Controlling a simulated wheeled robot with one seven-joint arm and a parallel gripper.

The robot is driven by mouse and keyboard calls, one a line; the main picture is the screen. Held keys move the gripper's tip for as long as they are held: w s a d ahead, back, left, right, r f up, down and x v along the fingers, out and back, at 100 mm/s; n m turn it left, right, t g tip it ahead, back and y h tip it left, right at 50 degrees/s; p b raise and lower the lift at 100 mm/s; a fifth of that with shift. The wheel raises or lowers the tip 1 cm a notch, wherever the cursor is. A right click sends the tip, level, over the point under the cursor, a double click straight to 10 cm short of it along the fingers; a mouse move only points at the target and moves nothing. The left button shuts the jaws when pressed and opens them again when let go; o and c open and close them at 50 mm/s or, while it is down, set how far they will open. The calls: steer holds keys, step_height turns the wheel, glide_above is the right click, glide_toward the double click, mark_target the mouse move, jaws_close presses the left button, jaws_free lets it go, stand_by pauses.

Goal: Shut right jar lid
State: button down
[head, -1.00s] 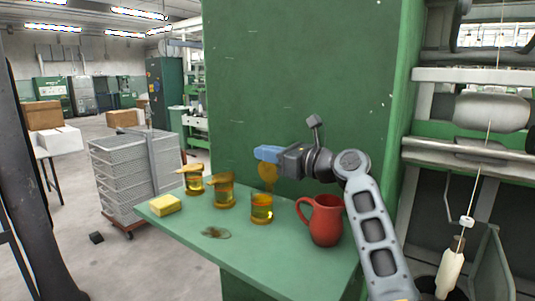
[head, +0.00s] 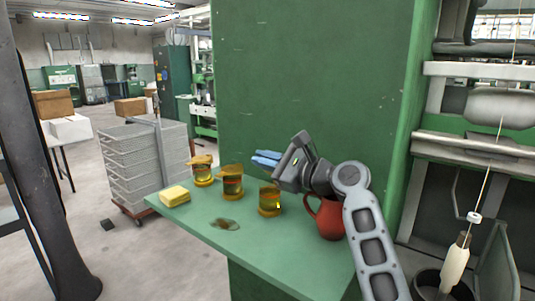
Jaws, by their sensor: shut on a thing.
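The right jar (head: 270,201) is amber glass and stands upright on the green shelf, beside the red jug. Its lid does not show as an upright disc above it, and I cannot make out whether the lid lies flat on the rim. My gripper (head: 266,159) is above the jar's mouth, its blue fingers pointing left with a narrow gap between them. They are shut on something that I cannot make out. The middle jar (head: 233,188) and the left jar (head: 202,176) stand further left with amber lids over their tops, apparently tilted.
The red jug (head: 331,218) stands close to the right jar, partly behind my arm. A yellow block (head: 175,196) and a dark spill (head: 225,224) lie on the green shelf (head: 262,240). A green wall (head: 330,80) rises behind. The shelf's front is clear.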

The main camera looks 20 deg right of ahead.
steer(key=shift+s+a+f, duration=0.15)
steer(key=shift+a+f, duration=0.1)
steer(key=shift+f, duration=0.1)
stand_by(0.3)
steer(key=c, duration=1.3)
jaws_free()
steer(key=shift+r, duration=0.1)
steer(key=shift+r, duration=0.6)
step_height(320, 180, up, 3)
steer(key=shift+r, duration=0.1)
steer(key=s+d+r, duration=0.2)
steer(key=d, duration=0.1)
steer(key=s+d+r, duration=0.1)
steer(key=d+r, duration=0.1)
steer(key=d, duration=0.2)
steer(key=s+d+r+b, duration=0.1)
steer(key=s+d+r, duration=0.1)
steer(key=d, duration=0.1)
steer(key=shift+s+d+r, duration=0.15)
steer(key=shift+s+r, duration=0.15)
